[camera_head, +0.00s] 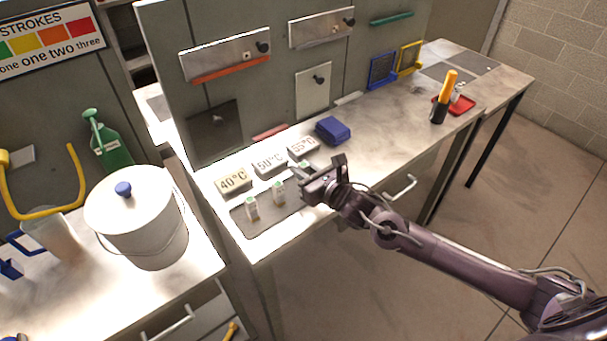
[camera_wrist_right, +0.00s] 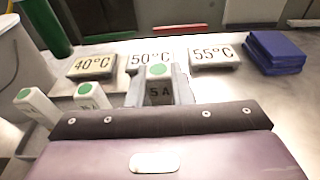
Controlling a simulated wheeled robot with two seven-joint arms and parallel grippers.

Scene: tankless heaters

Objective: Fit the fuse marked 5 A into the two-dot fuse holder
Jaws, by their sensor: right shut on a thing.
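The fuse marked 5 A (camera_wrist_right: 159,92) is a pale block with a green dot on top. In the right wrist view it stands upright between the fingers of my right gripper (camera_wrist_right: 158,88), which is shut on it. In the head view my right gripper (camera_head: 308,177) is over the right end of the grey tray (camera_head: 262,226), in front of the temperature blocks. Two similar green-dotted fuses stand on the tray to the left, one (camera_head: 251,208) further left than the other (camera_head: 279,192). I cannot make out the two-dot fuse holder. My left gripper is out of view.
Blocks marked 40°C (camera_head: 232,179), 50°C (camera_head: 269,162) and 55°C (camera_head: 302,147) stand behind the tray. A blue block (camera_head: 333,130) lies to their right. A grey panel (camera_head: 240,95) rises behind. A white lidded pot (camera_head: 140,222) stands at left. The bench's right-middle is clear.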

